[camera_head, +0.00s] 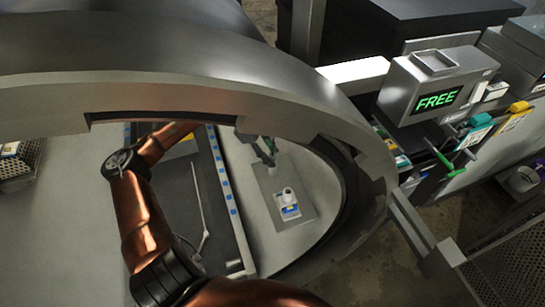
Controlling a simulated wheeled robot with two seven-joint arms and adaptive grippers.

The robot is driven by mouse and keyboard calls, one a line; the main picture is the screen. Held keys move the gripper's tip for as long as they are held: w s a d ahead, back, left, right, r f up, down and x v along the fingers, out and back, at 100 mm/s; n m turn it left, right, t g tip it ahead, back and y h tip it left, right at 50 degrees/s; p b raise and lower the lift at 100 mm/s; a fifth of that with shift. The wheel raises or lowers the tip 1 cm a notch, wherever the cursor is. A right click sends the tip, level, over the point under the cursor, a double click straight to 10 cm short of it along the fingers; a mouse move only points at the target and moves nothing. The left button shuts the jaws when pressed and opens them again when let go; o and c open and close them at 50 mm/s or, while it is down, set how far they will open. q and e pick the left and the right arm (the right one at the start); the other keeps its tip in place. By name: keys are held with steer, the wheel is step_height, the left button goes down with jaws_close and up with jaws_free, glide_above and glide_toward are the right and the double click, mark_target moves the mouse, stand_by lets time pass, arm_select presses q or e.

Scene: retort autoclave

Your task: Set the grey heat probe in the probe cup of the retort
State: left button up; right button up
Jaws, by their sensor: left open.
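I look into the round metal mouth of the retort (225,88). A small white and blue block with a round pale top (289,205) stands on a grey plate inside, at the right. I cannot tell whether it is the heat probe or the probe cup. A thin grey rod or cable (198,200) lies on a dark panel to its left. My left gripper (268,158) is small in view, open, just above and left of the block and apart from it. The rim hides part of my left arm. My right gripper is not in view.
The dark panel (178,190) has a blue-dotted edge. The retort's thick rim surrounds the opening closely. Outside at the right are a grey box with a green "FREE" display (437,101), coloured-handled tools (463,157) and a mesh panel (505,270).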

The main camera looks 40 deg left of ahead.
arm_select(q)
steer(key=v, duration=1)
steer(key=shift+r, duration=0.15)
